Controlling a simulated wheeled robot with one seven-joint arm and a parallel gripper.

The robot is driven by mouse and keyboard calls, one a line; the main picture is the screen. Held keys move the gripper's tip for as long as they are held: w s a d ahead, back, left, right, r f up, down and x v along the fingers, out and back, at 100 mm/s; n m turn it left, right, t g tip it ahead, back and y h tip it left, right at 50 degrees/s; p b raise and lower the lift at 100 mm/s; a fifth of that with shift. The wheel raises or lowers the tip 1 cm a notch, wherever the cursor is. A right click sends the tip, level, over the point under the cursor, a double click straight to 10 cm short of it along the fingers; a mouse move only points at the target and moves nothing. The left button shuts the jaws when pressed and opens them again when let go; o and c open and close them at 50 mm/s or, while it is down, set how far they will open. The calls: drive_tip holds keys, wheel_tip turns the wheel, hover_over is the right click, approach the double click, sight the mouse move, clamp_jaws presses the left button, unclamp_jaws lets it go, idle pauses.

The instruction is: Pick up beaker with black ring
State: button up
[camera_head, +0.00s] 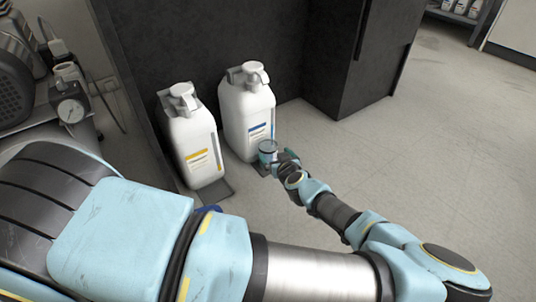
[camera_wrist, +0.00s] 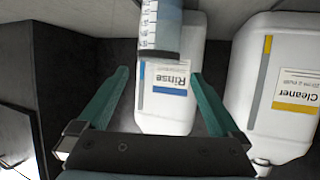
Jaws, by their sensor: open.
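In the head view the small beaker (camera_head: 267,148) stands in front of the blue-labelled bottle, partly hidden by my gripper. My gripper (camera_wrist: 159,75) is open, its two green fingers apart with nothing between them. The beaker lies ahead of the fingertips, in line with the gap. In the head view my gripper (camera_head: 279,157) is right beside the beaker.
The white Rinse bottle (camera_head: 247,112) stands close behind the beaker. The white Cleaner bottle (camera_head: 191,138), yellow-labelled, stands to its left. A dark cabinet panel (camera_head: 200,45) rises behind them. A compressor gauge (camera_head: 70,110) is at far left. The floor (camera_head: 440,150) to the right is clear.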

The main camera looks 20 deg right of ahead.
sight(271, 151)
drive_tip(key=shift+x, duration=0.9)
drive_tip(key=b+x, duration=0.1)
drive_tip(key=x, duration=0.1)
drive_tip(key=b+x, duration=0.1)
drive_tip(key=x, duration=0.1)
drive_tip(key=shift+d+f+b, duration=0.1)
drive_tip(key=shift+f+b, duration=0.3)
drive_tip(key=shift+f, duration=0.05)
drive_tip(key=shift+w+d, duration=0.1)
drive_tip(key=shift+w, duration=0.4)
drive_tip(key=shift+c, duration=0.2)
clamp_jaws()
